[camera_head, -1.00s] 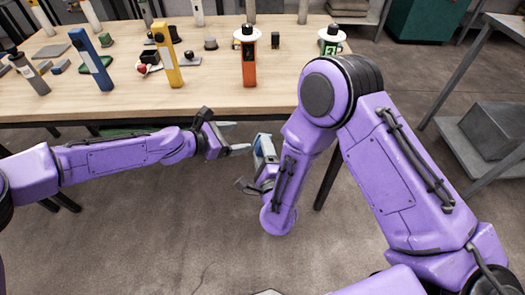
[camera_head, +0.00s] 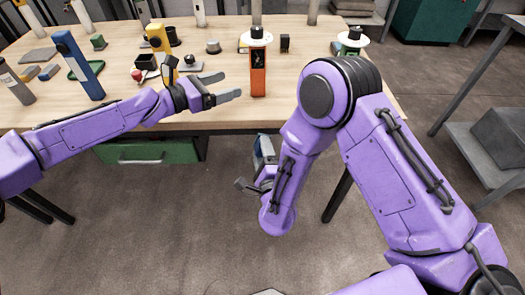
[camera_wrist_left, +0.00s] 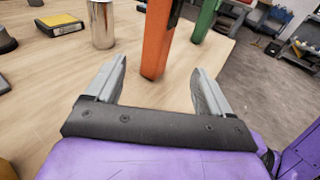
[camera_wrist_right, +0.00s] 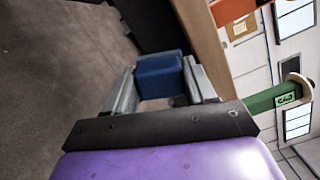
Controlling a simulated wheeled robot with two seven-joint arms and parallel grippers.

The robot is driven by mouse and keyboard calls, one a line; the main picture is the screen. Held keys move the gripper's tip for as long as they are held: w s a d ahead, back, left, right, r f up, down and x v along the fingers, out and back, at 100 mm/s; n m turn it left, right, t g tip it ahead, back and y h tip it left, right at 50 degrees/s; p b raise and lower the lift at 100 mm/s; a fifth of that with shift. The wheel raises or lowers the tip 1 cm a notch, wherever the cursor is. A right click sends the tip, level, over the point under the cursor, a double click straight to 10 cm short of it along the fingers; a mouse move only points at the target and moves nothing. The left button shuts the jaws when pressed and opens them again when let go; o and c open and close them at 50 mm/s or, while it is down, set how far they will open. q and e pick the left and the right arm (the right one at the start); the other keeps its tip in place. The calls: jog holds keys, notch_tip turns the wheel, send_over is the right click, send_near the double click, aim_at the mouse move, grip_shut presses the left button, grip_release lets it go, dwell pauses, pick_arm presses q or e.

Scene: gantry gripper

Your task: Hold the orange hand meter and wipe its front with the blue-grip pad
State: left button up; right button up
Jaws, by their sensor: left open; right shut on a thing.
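The orange hand meter (camera_head: 258,78) stands upright near the table's front edge, with a white disc and dark knob on top. In the left wrist view the orange meter (camera_wrist_left: 157,40) rises just beyond and between my finger tips, not touching them. My left gripper (camera_head: 226,85) is open and empty, pointing at the meter from its left. My right gripper (camera_wrist_right: 163,90) is shut on the blue-grip pad (camera_wrist_right: 160,75). In the head view the pad (camera_head: 264,152) is below the table's front edge, partly hidden by my right arm.
The wooden table (camera_head: 215,120) also bears a yellow meter (camera_head: 160,42), a blue meter (camera_head: 78,65) and a green meter (camera_head: 350,45) with a white disc. A silver cylinder (camera_wrist_left: 102,25) stands left of the orange meter in the left wrist view. A grey shelf (camera_head: 490,120) stands at the right.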

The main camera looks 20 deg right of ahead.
aim_at(254, 74)
pick_arm(q)
jog(key=shift+w, duration=0.35)
jog(key=shift+w+d, duration=0.1)
jog(key=shift+d, duration=0.05)
jog(key=x, duration=0.9)
jog(key=shift+d+r+b, duration=0.2)
jog(key=shift+d+b, duration=0.1)
jog(key=shift+b, duration=0.05)
jog(key=c, duration=0.9)
